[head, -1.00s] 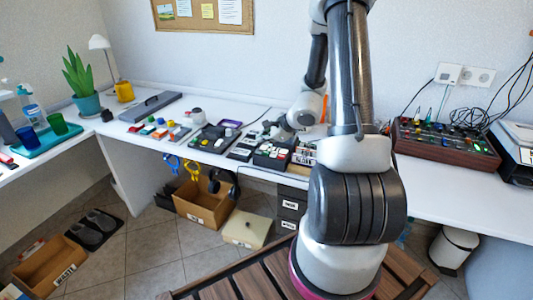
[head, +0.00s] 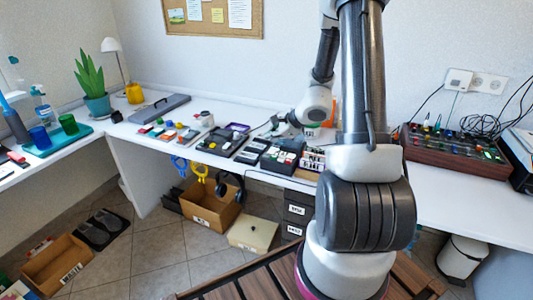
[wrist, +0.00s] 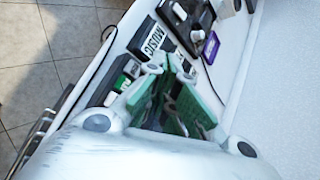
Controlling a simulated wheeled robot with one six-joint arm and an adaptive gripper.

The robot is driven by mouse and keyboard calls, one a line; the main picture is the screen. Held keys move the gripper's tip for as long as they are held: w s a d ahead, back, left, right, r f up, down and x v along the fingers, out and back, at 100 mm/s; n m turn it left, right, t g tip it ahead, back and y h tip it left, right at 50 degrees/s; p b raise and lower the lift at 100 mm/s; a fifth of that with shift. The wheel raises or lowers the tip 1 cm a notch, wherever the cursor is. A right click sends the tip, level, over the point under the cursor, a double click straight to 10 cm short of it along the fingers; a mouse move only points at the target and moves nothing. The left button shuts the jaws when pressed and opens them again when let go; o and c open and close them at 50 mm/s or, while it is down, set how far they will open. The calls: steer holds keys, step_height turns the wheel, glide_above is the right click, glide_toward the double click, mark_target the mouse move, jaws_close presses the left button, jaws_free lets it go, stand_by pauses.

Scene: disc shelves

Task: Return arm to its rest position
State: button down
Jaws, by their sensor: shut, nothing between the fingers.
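My arm rises from its base and bends down toward the white desk (head: 450,205). My gripper (head: 273,129) hangs over the back of the desk, above and behind the dark disc boxes (head: 281,157). In the wrist view my gripper (wrist: 172,62) shows its green finger pads close together, with nothing held between them. A box labelled MUSIC (wrist: 153,40) lies below and beyond the fingertips. Part of the desk is hidden behind my arm.
A control panel with cables (head: 457,150) stands on the desk at the right. Small coloured items, a grey case (head: 160,108) and a plant (head: 92,85) are on the left. A cardboard box (head: 211,208) and a cream box (head: 253,234) sit on the floor below.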

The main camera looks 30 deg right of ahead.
steer(key=s+a+r+n+g+y, duration=0.1)
steer(key=s+a+r+n+g, duration=0.2)
steer(key=s+n, duration=0.45)
steer(key=s+a+r+n+g+y, duration=0.2)
steer(key=s+a+r+n+g, duration=0.15)
steer(key=s, duration=0.65)
steer(key=s+r+n+t+h, duration=0.2)
steer(key=s+r+n+h, duration=0.4)
steer(key=s+r+n, duration=0.6)
steer(key=v, duration=0.4)
steer(key=shift+w+r, duration=0.2)
steer(key=shift+r, duration=0.1)
steer(key=shift+d, duration=0.1)
